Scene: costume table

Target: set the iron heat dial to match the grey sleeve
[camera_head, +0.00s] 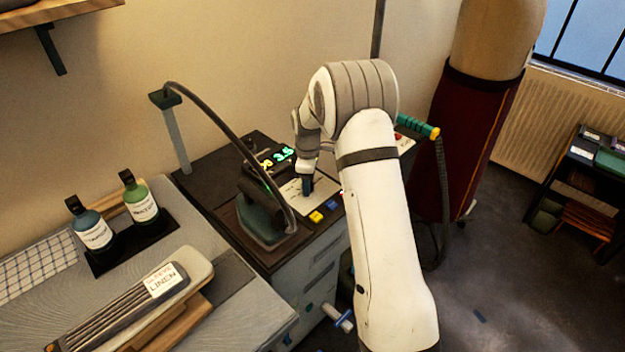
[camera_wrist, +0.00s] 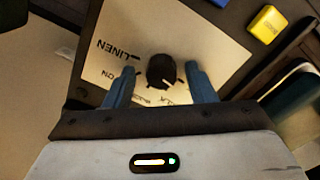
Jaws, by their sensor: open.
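The heat dial (camera_wrist: 160,71) is a round black knob with a short light mark on a cream panel (camera_wrist: 215,45). Printed words around it include LINEN at its upper left; others are partly covered, one ending in ON and one in LK. My gripper (camera_wrist: 160,73) is open, its blue fingers on either side of the knob; I cannot tell if they touch it. In the head view my gripper (camera_head: 307,185) is low over the panel and hides the dial. The grey sleeve (camera_head: 125,312) lies on a wooden board at lower left; its white tag reads LINEN.
A dark iron (camera_head: 262,217) with a hose stands left of the panel. Yellow (camera_head: 316,217) and blue (camera_head: 332,205) buttons sit in front of it. Two bottles (camera_head: 140,200) stand at left.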

